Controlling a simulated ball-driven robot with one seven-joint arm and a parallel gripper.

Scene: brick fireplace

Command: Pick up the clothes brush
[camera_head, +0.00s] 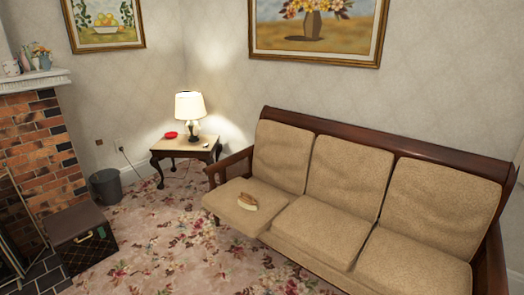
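A small tan and brown object that looks like the clothes brush (248,201) lies on the left seat cushion of the beige sofa (320,226). Its wooden back and pale bristles are small in the picture, and its fine detail cannot be made out. Nothing covers it. The sofa has a dark wooden frame and a wooden left armrest beside that cushion. My gripper is not in view.
A side table (186,146) with a lit lamp (190,112) and a red dish (171,135) stands left of the sofa. A dark box (82,240), a grey bin (106,186) and the brick fireplace (35,150) are at left. The flowered carpet (185,235) before the sofa is clear.

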